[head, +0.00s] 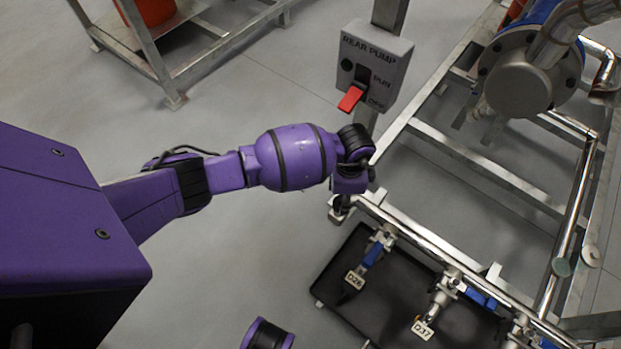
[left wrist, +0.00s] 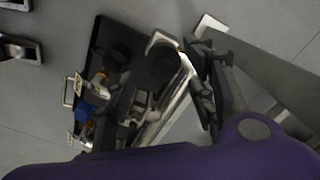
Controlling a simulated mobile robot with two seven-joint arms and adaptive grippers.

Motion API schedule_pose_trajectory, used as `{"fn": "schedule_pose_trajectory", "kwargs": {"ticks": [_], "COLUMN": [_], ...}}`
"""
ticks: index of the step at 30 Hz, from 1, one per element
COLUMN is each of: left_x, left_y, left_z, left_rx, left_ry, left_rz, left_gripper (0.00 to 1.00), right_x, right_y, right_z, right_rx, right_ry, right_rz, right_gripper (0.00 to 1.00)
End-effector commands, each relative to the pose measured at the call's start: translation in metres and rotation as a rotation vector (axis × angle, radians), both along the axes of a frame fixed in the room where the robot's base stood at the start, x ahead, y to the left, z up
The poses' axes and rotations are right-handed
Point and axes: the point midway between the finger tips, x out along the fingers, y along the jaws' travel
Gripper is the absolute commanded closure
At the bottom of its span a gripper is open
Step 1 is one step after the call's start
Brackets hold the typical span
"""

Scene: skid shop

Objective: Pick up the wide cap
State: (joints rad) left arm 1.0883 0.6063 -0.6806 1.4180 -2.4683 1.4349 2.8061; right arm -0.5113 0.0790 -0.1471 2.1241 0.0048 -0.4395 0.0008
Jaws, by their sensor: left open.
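I cannot single out the wide cap for certain. In the left wrist view two dark round shapes, one on the left (left wrist: 114,60) and one on the right (left wrist: 160,66), show at the black tray (left wrist: 97,33); either could be a cap. My right gripper is not seen.
In the head view the black tray (head: 388,305) lies under a pipe rail with tagged valves, D26 (head: 355,279) and D37 (head: 422,328). A grey REAR PUMP switch box (head: 374,62) with a red lever stands on a post just beyond my wrist.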

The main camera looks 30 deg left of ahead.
Motion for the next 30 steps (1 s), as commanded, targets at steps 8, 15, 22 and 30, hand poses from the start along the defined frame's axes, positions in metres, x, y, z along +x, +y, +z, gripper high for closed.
{"fn": "schedule_pose_trajectory", "kwargs": {"ticks": [8,15,22,30], "left_x": [0.000,0.001,0.000,0.000], "left_y": [0.002,0.002,0.002,0.002], "left_z": [-0.040,-0.039,-0.039,-0.039], "left_rx": [0.000,-0.002,-0.002,-0.002], "left_ry": [0.001,-0.001,-0.001,-0.001], "left_rz": [-0.002,-0.002,-0.002,-0.002], "left_gripper": [0.50,0.52,0.82,0.82], "right_x": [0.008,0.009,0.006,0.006], "right_y": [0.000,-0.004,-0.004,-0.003], "right_z": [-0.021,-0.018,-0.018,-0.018], "right_rx": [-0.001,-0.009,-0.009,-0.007], "right_ry": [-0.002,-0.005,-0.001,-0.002], "right_rz": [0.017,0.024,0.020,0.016], "right_gripper": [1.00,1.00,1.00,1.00]}}
